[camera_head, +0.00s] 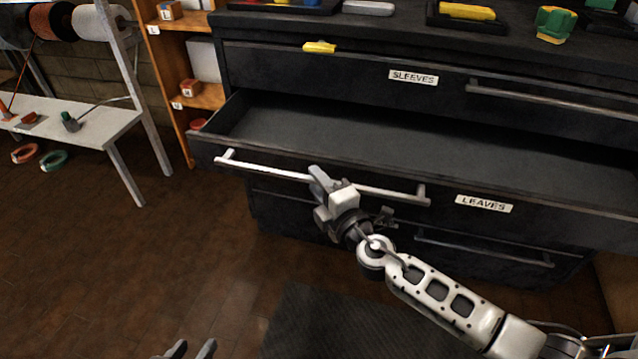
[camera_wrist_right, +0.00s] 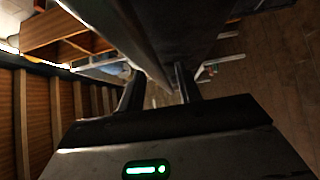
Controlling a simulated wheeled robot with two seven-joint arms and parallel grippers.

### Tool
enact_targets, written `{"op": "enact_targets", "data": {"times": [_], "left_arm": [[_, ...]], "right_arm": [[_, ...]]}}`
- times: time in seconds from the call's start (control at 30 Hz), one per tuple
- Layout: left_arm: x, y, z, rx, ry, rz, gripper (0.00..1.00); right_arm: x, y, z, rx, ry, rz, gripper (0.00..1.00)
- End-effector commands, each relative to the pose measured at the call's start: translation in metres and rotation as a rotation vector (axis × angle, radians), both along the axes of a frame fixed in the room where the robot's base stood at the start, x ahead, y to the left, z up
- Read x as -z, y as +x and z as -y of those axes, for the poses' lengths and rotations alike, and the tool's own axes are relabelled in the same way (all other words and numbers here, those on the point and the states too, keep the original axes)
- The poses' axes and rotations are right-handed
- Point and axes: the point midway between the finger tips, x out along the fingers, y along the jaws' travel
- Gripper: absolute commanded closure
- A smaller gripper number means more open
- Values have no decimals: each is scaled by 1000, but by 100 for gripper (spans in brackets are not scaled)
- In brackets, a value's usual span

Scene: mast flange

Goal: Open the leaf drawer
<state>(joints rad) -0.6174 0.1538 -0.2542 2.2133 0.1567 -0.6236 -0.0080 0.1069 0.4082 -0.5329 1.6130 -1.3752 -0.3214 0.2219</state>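The LEAVES drawer (camera_head: 540,222) is pulled well out of the dark cabinet, and its empty-looking inside shows. Its long bar handle (camera_head: 245,168) runs across the front, left of the LEAVES label (camera_head: 484,203). My right gripper (camera_head: 322,183) is at the middle of this handle, with its fingers on either side of the bar; it looks shut on it. In the right wrist view the two dark fingers (camera_wrist_right: 160,85) stand apart with the grey bar running between them. My left gripper (camera_head: 191,349) shows only its fingertips at the bottom edge, apart and empty.
The SLEEVES drawer (camera_head: 440,88) above is closed, with a yellow piece (camera_head: 319,47) at its top edge. Another closed drawer (camera_head: 480,250) lies below. A white bench (camera_head: 95,128) and a wooden shelf (camera_head: 208,97) stand left. The floor (camera_head: 130,255) in front is clear.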

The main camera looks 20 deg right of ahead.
Motion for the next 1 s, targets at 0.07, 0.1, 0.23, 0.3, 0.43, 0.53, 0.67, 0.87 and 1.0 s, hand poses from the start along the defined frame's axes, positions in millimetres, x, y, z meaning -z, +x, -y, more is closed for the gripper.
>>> {"op": "enact_targets", "data": {"times": [0.07,0.1,0.23,0.3,0.43,0.53,0.67,0.87,1.0], "left_arm": [[0,0,0,1,-1,0,64],[0,0,1,1,-1,0,64],[0,-1,2,3,-3,-1,64],[0,-1,2,4,-3,-1,64],[0,-1,3,5,-4,-2,64],[0,-1,3,6,-4,-3,64],[0,-1,3,6,-4,-3,64],[6,-2,3,8,-4,-14,64],[10,-2,4,10,-3,-22,64]], "right_arm": [[0,0,0,0,0,0,65],[0,0,0,0,0,0,65],[0,0,0,-1,0,0,88],[0,0,0,-1,0,0,100],[0,-1,-1,-1,0,0,100],[1,-8,-6,-3,2,-1,100],[2,-33,-23,-5,6,-3,100],[3,-68,-47,-5,4,-3,100],[1,-78,-53,-2,2,-1,100]]}}
